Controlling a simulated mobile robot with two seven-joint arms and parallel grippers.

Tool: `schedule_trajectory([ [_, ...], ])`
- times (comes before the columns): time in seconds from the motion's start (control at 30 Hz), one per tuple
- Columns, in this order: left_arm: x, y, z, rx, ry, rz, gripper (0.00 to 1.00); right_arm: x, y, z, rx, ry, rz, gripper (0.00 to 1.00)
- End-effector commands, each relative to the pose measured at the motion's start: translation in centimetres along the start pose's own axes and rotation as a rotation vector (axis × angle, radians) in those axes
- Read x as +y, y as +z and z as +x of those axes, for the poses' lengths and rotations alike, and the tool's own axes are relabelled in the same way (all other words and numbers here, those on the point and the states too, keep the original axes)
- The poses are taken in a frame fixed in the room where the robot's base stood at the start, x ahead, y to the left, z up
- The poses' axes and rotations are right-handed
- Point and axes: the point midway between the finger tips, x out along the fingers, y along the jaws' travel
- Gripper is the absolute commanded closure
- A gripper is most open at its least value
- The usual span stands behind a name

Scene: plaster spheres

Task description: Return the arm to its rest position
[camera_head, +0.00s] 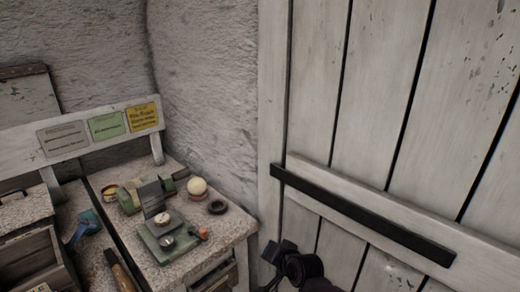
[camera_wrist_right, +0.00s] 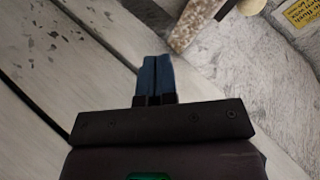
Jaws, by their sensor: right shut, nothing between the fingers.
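My right gripper (camera_wrist_right: 155,78) shows in the right wrist view with its two blue fingers together and nothing between them. Behind the fingers are the pale door boards and, farther up, the speckled edge of the bench. In the head view, dark parts of my right arm (camera_head: 293,262) show at the bottom, in front of the white plank door. They are apart from the bench. A pale plaster sphere (camera_head: 197,186) rests on a reddish base at the back of the bench. My left gripper is in neither view.
The speckled bench (camera_head: 226,232) holds a green device (camera_head: 165,242), a black ring (camera_head: 217,207) and a small pale ball (camera_head: 163,217). A black bar (camera_head: 360,214) crosses the plank door (camera_head: 310,90) at right. A wooden box (camera_head: 30,255) stands at left.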

Motion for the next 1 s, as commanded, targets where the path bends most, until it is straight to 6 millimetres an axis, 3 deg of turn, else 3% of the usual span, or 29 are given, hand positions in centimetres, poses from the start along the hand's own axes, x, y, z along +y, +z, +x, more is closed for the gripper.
schedule_trajectory([
  [0.23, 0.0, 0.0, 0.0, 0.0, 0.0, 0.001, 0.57, 3.1, -2.5, -5.2, 0.207, 0.035, -0.309, 1.0],
  [0.47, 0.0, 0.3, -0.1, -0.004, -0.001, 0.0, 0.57, 8.5, -1.6, -11.8, 0.327, 0.146, -0.545, 1.0],
  [0.77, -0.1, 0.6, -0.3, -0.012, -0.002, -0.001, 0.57, 15.8, 3.4, -21.6, 0.339, 0.314, -0.713, 1.0],
  [1.0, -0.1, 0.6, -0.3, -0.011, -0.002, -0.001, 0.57, 21.1, 9.7, -27.9, 0.224, 0.417, -0.702, 1.0],
])
